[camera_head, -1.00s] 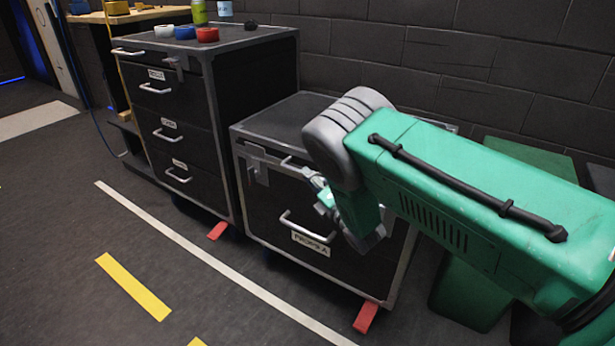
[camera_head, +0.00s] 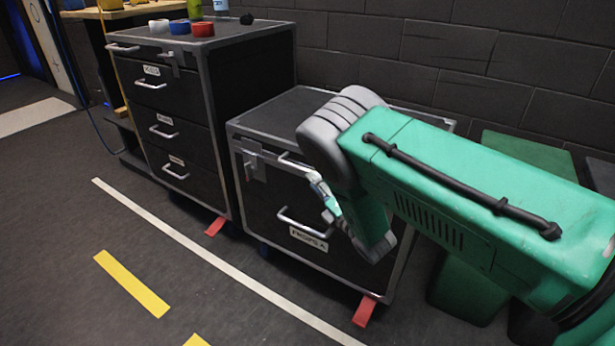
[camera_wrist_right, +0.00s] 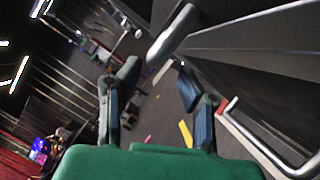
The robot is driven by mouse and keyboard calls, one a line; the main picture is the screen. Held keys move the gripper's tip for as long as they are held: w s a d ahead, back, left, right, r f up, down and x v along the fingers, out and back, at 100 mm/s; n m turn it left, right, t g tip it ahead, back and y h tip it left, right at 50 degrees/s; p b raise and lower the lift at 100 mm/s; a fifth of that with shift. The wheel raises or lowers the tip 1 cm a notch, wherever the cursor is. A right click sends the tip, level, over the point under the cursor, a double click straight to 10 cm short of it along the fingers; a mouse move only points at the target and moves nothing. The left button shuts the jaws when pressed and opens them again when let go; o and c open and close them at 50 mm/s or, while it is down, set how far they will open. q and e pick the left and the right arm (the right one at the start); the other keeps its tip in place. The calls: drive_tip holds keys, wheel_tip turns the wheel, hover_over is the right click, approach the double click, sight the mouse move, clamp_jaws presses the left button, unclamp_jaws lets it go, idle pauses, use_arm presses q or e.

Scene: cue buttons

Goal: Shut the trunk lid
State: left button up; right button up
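The trunk (camera_head: 270,205) is the low black chest with grey metal edges in the head view. Its lid (camera_head: 290,108) lies flat and looks down on the body at the front left corner. My arm hides the lid's right part. A latch (camera_head: 253,160) shows on the front. My right gripper (camera_head: 326,196) is in front of the trunk's front face, below the lid edge, partly hidden by my wrist. In the right wrist view its fingers (camera_wrist_right: 158,100) are apart with nothing held between them, close to a silver handle (camera_wrist_right: 172,32). My left gripper is not in view.
A taller black drawer cabinet (camera_head: 165,110) stands left of the trunk, with tape rolls (camera_head: 180,27) on top. A brick wall (camera_head: 400,50) is behind. The floor in front is clear.

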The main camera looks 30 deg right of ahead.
drive_tip(key=v, duration=0.8)
drive_tip(key=shift+s, duration=0.15)
drive_tip(key=shift+d+f, duration=0.1)
drive_tip(key=shift+f, duration=0.05)
drive_tip(key=s+a+f+m+g+h, duration=0.1)
drive_tip(key=s+f+m+g+h, duration=0.1)
drive_tip(key=s+f+m+g, duration=0.7)
drive_tip(key=s+a+f+m+g+h, duration=0.15)
drive_tip(key=s+f+m+g, duration=0.45)
drive_tip(key=s+m, duration=0.6)
drive_tip(key=s+a+m+g, duration=0.3)
drive_tip(key=s+a+g, duration=0.1)
drive_tip(key=s, duration=0.9)
wheel_tip(320, 180, up, 13)
drive_tip(key=p, duration=1.3)
